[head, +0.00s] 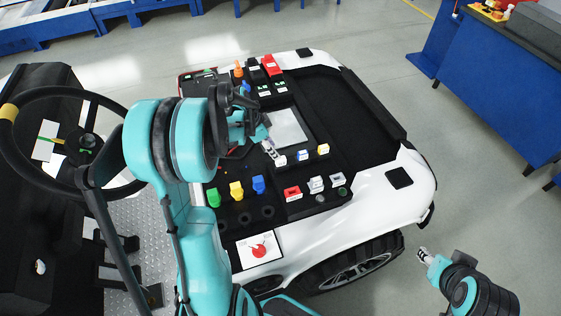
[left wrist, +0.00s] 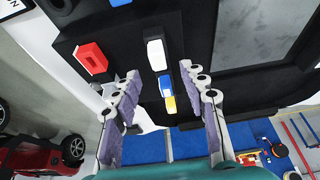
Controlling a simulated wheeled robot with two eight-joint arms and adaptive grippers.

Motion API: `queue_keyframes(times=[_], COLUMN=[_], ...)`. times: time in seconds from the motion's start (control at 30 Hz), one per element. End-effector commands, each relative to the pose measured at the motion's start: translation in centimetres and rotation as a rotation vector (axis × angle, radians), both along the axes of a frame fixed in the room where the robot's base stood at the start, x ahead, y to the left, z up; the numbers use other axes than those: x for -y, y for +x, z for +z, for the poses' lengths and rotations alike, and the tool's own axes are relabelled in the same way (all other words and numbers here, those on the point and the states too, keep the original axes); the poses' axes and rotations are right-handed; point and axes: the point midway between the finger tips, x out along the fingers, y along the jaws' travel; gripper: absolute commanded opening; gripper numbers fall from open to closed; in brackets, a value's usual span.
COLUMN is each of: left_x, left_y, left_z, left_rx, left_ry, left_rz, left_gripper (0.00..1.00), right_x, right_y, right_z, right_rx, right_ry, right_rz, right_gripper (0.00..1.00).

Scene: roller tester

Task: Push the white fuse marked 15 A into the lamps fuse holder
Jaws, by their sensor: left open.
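A white fuse (head: 281,160) stands at the left end of a short row on the black deck; it also shows in the left wrist view (left wrist: 155,52). Its marking is not readable. My left gripper (head: 270,150) is open just above and beside the white fuse. In the left wrist view the fingers (left wrist: 160,72) are spread on either side of the row, with nothing held. My right gripper (head: 425,256) is apart from the vehicle, at lower right.
A blue fuse (head: 302,155) and a yellow fuse (head: 323,149) stand close right of the white one. A grey screen (head: 288,128) lies behind. Green, yellow and blue plugs (head: 236,189) stand nearer left. An empty black tray (head: 345,110) is at the right.

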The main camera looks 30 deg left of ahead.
Motion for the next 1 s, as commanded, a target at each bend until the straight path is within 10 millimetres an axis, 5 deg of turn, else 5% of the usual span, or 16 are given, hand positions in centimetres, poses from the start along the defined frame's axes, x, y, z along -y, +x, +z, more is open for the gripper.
queue_keyframes(times=[0.57,0.83,1.0], left_x=[2.1,2.2,2.2], left_y=[2.0,2.2,2.2], left_z=[-6.6,-6.9,-6.9], left_rx=[0.000,0.000,0.000], left_ry=[0.000,0.001,0.001], left_rz=[-0.004,-0.002,-0.002], left_gripper=[0.43,0.43,0.00], right_x=[0.0,0.0,0.0], right_y=[0.0,0.0,0.0], right_z=[-2.9,-2.8,-2.8], right_rx=[0.000,0.000,0.000], right_ry=[0.000,0.000,0.000], right_rz=[0.000,0.000,0.000], right_gripper=[0.40,0.40,0.40])
